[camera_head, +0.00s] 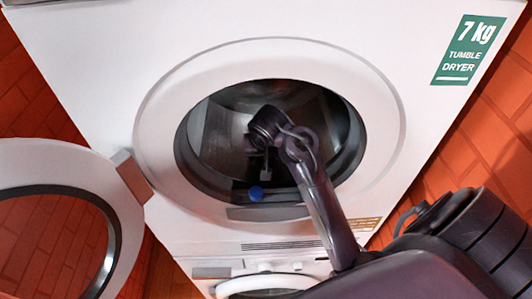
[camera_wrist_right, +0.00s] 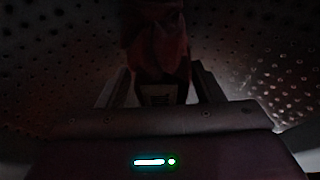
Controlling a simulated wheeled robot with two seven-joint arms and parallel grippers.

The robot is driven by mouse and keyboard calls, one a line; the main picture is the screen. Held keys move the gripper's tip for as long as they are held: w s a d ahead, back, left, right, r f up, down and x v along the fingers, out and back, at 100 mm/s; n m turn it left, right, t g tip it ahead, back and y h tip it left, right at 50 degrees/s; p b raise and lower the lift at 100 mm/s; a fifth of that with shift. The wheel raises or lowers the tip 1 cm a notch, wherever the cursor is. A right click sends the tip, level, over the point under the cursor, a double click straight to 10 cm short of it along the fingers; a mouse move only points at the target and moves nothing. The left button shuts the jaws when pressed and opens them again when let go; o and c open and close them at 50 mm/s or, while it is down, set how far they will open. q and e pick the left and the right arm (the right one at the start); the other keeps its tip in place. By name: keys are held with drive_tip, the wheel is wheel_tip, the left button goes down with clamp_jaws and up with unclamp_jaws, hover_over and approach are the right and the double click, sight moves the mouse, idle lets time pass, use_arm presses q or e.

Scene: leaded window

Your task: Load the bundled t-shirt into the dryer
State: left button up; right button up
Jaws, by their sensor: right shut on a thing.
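The white tumble dryer (camera_head: 100,40) stands in front of me with its round door (camera_head: 60,160) swung open to the left. In the right wrist view my right gripper (camera_wrist_right: 162,86) is shut on a dark reddish cloth bundle, the t-shirt (camera_wrist_right: 158,50), inside the perforated drum (camera_wrist_right: 280,75). The bundle extends past the fingertips. The picture is dim, so whether it touches the drum wall cannot be told. My left gripper is not in view.
Another white appliance (camera_head: 215,271) with a round front stands below. Orange brick walls (camera_head: 495,120) flank the dryer.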

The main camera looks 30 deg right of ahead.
drive_tip(key=shift+f, duration=0.3)
drive_tip(key=o, duration=1.2)
drive_tip(key=shift+c, duration=0.2)
drive_tip(key=shift+r, duration=0.15)
